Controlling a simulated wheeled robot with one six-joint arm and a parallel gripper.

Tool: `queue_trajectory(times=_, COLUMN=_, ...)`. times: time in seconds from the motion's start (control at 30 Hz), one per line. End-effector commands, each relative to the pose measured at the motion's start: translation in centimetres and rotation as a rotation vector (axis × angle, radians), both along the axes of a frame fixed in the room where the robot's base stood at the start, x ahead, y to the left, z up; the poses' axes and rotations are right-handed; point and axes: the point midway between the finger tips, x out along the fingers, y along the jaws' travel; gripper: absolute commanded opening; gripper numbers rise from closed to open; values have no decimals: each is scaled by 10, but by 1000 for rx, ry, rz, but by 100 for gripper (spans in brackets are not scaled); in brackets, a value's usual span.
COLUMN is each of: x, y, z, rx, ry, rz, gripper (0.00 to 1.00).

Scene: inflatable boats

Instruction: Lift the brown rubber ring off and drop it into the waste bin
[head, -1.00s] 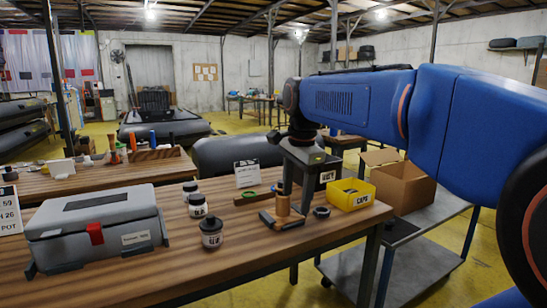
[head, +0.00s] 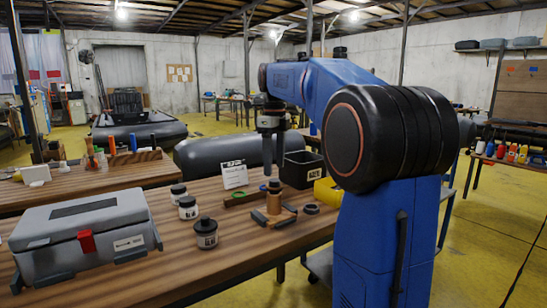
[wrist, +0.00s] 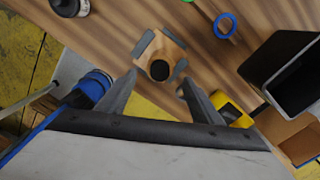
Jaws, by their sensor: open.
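A wooden stand with a brown upright post (head: 273,200) and a dark top is on the workbench (head: 175,243). In the wrist view the dark top (wrist: 160,70) shows near the fingertips. I cannot make out a separate brown rubber ring on it. A small dark ring (head: 311,208) lies flat to the right of the stand.
Several dark-lidded jars (head: 206,233) and a grey toolbox (head: 85,240) stand to the left. A white card (head: 234,175) stands behind a wooden piece. A blue ring (wrist: 225,25) lies near the stand.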

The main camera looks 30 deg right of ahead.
Motion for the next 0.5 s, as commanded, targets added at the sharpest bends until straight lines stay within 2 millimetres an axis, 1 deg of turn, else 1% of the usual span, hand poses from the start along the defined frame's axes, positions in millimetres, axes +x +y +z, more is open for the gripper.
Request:
queue_trajectory(times=0.1, x=-1, y=0, z=-15, rx=0, ry=1, rz=1, gripper=60)
queue_trajectory(times=0.3, x=-1, y=0, z=-38, rx=0, ry=0, rz=2, gripper=60)
queue_trajectory(times=0.5, x=-1, y=0, z=-53, rx=0, ry=0, rz=2, gripper=60)
